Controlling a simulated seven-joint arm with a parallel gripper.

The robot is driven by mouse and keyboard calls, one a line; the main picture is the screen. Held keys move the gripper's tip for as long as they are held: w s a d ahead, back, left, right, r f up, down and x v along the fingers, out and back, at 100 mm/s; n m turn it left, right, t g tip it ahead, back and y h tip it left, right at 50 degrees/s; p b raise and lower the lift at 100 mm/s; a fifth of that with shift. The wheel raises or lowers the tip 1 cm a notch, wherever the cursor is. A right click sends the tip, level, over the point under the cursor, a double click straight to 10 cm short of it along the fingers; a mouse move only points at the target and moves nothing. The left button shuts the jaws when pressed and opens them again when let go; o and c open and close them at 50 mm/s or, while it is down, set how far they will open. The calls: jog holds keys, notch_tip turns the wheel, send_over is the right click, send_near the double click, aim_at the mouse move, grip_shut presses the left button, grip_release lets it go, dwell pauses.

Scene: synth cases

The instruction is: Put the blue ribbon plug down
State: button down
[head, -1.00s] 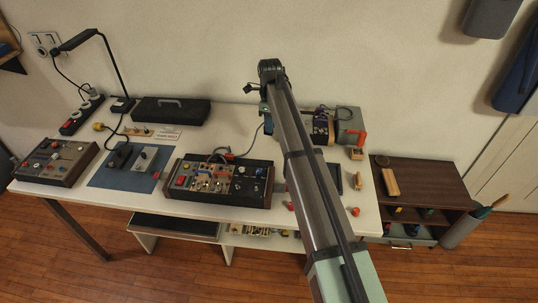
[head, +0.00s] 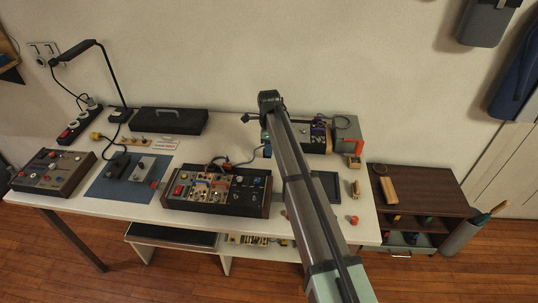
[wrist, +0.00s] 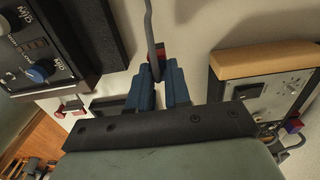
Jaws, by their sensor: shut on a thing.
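My gripper (wrist: 159,82) shows in the wrist view with its two blue fingers close together, shut on the ribbon plug. The plug is almost wholly hidden between the fingers. A grey cable (wrist: 151,32) runs from between the fingertips up out of the picture. In the head view my gripper (head: 267,150) is largely hidden behind my arm, just right of the middle synth case (head: 217,190) and above the white table (head: 145,209). I cannot tell whether the plug touches the table.
In the head view a dark tray (head: 326,186) lies to the right. A lamp (head: 75,52) and a black case (head: 168,120) stand at back left.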

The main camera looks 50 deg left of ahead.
jog(key=shift+f, duration=1.75)
jog(key=shift+f, duration=0.1)
jog(key=c, duration=1.1)
grip_release()
notch_tip(320, 180, up, 12)
jog(key=shift+r, duration=0.1)
